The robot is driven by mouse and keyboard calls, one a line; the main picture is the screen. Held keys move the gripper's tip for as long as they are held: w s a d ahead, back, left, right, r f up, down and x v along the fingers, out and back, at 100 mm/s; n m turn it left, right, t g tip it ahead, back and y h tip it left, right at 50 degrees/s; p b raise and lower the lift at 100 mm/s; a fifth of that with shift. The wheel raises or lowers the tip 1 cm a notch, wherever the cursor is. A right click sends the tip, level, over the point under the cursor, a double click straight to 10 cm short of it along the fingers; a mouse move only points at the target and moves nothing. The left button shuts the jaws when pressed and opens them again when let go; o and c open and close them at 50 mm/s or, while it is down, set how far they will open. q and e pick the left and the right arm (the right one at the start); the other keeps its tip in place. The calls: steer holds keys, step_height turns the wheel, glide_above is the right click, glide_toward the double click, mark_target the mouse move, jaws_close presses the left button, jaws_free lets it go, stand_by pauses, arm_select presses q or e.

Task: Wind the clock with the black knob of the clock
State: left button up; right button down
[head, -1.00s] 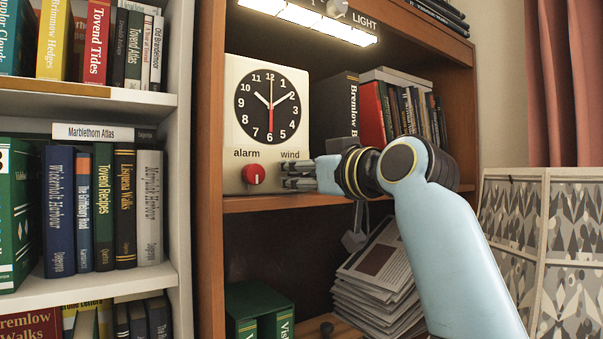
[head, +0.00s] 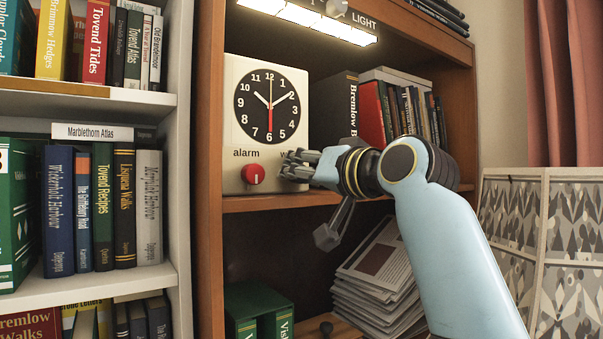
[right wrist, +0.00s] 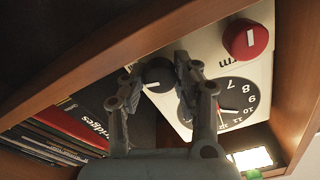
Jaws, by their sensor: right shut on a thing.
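The clock (head: 301,84) is a cream box with a black dial, standing on a wooden shelf. A red knob (head: 253,174) sits under the word "alarm" at its lower left. The black knob (right wrist: 158,72), with a white mark, shows in the right wrist view between the two fingers of my right gripper (right wrist: 156,84). The gripper is shut on it. In the head view my right gripper (head: 290,165) reaches the lower right of the clock face from the right, hiding the black knob and most of the word "wind". My left gripper is not in view.
Books (head: 402,112) stand on the shelf right of the clock, behind my arm. The shelf edge (head: 280,202) runs just below my gripper. Stacked papers (head: 375,275) and green binders (head: 258,305) fill the compartment beneath. A lamp strip (head: 308,17) is above.

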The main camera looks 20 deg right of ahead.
steer(key=shift+m, duration=0.3)
steer(key=c, duration=1)
jaws_free()
steer(key=shift+s+d, duration=0.1)
steer(key=v, duration=1.1)
steer(key=shift+s+d, duration=0.1)
steer(key=shift+s, duration=0.3)
